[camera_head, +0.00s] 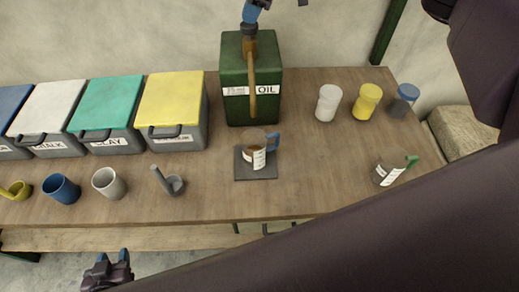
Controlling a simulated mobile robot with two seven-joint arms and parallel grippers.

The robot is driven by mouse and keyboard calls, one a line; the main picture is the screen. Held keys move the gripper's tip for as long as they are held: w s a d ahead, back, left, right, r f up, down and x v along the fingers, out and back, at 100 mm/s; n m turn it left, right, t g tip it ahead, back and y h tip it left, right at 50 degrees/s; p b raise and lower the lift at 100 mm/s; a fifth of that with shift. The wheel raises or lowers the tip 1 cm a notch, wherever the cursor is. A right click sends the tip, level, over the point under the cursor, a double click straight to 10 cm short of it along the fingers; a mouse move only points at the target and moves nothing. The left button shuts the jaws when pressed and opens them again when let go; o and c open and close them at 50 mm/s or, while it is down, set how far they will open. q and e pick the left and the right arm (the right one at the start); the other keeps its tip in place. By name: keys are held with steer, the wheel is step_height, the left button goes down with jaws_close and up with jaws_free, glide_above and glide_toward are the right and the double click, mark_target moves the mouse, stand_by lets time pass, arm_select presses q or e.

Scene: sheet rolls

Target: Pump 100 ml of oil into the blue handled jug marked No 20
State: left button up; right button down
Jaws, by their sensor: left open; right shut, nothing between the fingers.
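The jug with the blue handle (258,158) stands upright on a dark square plate (243,173) in the middle of the table. Its white label is too small to read. A brownish colour shows inside it. The green oil can (234,107), labelled OIL, stands just behind it. The can's tan pump spout (252,90) hangs down its front, its tip above the jug. My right gripper (248,27) is shut and empty at the top of the pump; whether it touches is unclear. My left gripper (108,262) is open and empty in front of the table, at lower left.
A green-handled jug (386,176) stands at right. My dark arm covers the lower right.

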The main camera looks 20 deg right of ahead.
steer(key=shift+f, duration=0.45)
steer(key=shift+r, duration=0.1)
steer(key=shift+r+p, duration=1)
steer(key=shift+r, duration=0.4)
steer(key=shift+r+p, duration=0.55)
steer(key=shift+r, duration=0.65)
steer(key=shift+f, duration=0.2)
